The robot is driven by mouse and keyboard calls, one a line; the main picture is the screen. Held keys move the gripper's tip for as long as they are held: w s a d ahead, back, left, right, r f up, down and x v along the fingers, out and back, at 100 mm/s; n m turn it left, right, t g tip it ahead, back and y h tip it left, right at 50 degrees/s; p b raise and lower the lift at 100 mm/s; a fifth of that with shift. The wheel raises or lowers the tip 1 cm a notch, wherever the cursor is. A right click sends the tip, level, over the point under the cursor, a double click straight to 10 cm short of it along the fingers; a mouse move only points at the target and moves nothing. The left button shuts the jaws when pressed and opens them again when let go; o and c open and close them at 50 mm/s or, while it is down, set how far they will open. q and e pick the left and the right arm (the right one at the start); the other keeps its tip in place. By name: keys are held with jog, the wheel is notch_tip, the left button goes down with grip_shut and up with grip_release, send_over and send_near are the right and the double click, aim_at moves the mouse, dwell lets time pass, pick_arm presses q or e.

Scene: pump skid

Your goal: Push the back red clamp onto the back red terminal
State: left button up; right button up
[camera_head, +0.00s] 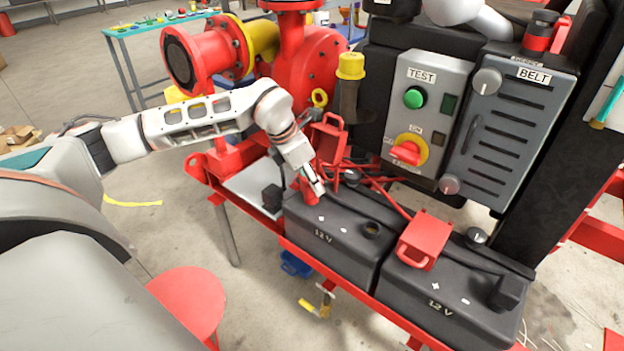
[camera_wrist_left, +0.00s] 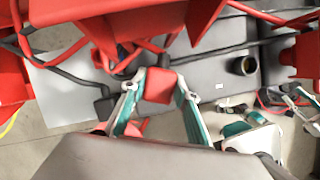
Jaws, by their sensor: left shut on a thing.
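My left gripper (camera_head: 316,191) reaches down at the rear end of the left 12 V battery (camera_head: 335,240). It is shut on a small red block (camera_wrist_left: 158,85), which sits between its fingertips (camera_wrist_left: 157,100) in the left wrist view. The block (camera_head: 307,193) shows partly behind the fingers in the head view, at the battery top. I cannot tell whether it is the back red clamp or a terminal cap, or how it is seated. A red clamp-like box (camera_head: 328,137) stands behind it among red cables. Another red box (camera_head: 425,238) sits on the right battery (camera_head: 455,295).
Red cables (camera_head: 378,178) run just right of my gripper. The TEST panel (camera_head: 421,112) and BELT box (camera_head: 515,130) rise behind the batteries. A red pump (camera_head: 303,60) stands behind my left arm. A black cap (camera_head: 271,196) is left of the battery.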

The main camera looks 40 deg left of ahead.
pick_arm(q)
jog(key=o, duration=1.4)
pick_arm(e)
jog(key=shift+s+f, duration=0.1)
jog(key=shift+s, duration=0.05)
jog(key=shift+s, duration=0.1)
pick_arm(q)
jog(key=shift+r, duration=0.1)
pick_arm(e)
jog(key=shift+f, duration=0.1)
pick_arm(q)
jog(key=v, duration=1.2)
